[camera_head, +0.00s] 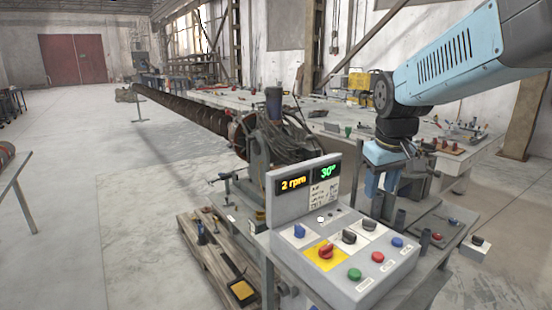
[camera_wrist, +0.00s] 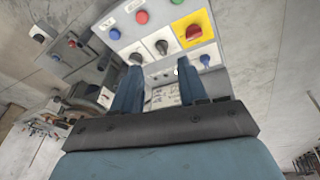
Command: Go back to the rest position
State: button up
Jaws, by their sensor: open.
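My gripper (camera_head: 384,183) hangs from the blue arm at the right, behind and above the control panel (camera_head: 318,276) in the head view. In the wrist view its two blue fingers (camera_wrist: 158,72) are apart with nothing between them, pointing toward the panel. The panel carries a red knob on a yellow plate (camera_head: 326,251), a blue knob (camera_head: 299,231), two black knobs (camera_head: 349,237) and a row of green, red and blue buttons (camera_head: 378,257). Its display (camera_head: 306,183) reads 2 rpm and 30°. Whether the fingers touch anything is not clear.
A long brown auger (camera_head: 190,112) runs from the positioner (camera_head: 268,142) toward the back left. A wooden pallet (camera_head: 205,250) lies below. A long workbench (camera_head: 460,170) with tools is behind my arm. The floor at left is mostly clear, with a table edge (camera_head: 14,170) at far left.

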jog(key=s+m+t, duration=0.2)
jog(key=s+m, duration=0.1)
jog(key=s, duration=1)
jog(key=shift+d+r+t+y, duration=0.3)
jog(key=shift+r, duration=0.1)
dwell(0.9)
